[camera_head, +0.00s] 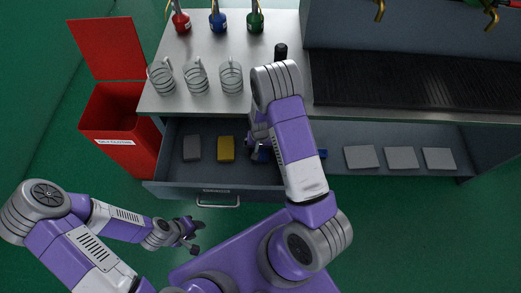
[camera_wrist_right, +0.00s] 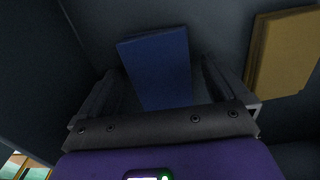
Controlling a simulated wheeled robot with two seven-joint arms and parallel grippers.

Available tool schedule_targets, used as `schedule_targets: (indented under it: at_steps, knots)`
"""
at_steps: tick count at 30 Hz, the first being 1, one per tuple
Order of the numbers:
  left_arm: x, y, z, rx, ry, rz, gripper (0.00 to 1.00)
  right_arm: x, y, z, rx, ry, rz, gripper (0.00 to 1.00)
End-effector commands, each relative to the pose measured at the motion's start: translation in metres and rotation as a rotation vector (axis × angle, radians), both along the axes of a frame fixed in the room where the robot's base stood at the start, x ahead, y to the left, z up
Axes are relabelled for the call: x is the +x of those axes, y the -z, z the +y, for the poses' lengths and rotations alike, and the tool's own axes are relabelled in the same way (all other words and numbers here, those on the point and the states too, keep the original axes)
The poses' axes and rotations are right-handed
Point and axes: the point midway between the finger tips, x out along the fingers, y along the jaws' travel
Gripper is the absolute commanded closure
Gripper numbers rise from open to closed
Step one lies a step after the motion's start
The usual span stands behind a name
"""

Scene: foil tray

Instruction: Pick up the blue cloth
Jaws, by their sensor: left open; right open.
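The blue cloth (camera_wrist_right: 158,65) is a folded, flat rectangle lying on the drawer floor in the right wrist view. My right gripper (camera_wrist_right: 165,85) is open, with one finger on each side of the cloth's near part. I cannot tell whether the fingers touch it. In the head view my right gripper (camera_head: 260,152) is down inside the open drawer (camera_head: 215,186), right of the yellow cloth (camera_head: 226,149), and my arm hides most of the blue cloth. My left gripper (camera_head: 190,234) is open and empty, in front of the drawer above the green floor.
A grey cloth (camera_head: 192,148) lies left of the yellow one. Glass mugs (camera_head: 196,80) and colored bottles (camera_head: 218,22) stand on the counter above. A red bin (camera_head: 122,150) stands left of the drawer. Grey pads (camera_head: 400,158) lie on the shelf at right.

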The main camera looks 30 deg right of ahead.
Motion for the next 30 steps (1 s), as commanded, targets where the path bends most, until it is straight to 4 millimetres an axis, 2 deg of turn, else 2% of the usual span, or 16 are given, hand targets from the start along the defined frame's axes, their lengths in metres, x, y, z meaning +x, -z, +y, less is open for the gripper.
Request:
schedule_targets:
  at_steps: [2,13,20,23,30]
  knots:
    - [0.000,-0.001,0.000,0.000,0.000,0.000,0.57,0.000,-0.001,0.000,0.000,0.000,0.000,0.00]
    - [0.000,-0.001,0.000,0.000,0.000,0.000,0.57,0.000,-0.001,0.000,0.000,0.000,0.000,0.57]
    - [0.000,-0.001,0.000,0.000,0.000,0.000,0.57,0.000,-0.002,0.000,0.000,0.000,0.000,0.59]
    - [0.000,-0.004,0.000,0.000,0.000,0.000,0.57,0.000,-0.009,0.000,0.000,0.000,-0.002,0.59]
    - [0.000,-0.019,0.000,0.000,0.000,0.000,0.57,0.001,-0.057,0.001,0.000,-0.001,-0.004,0.59]
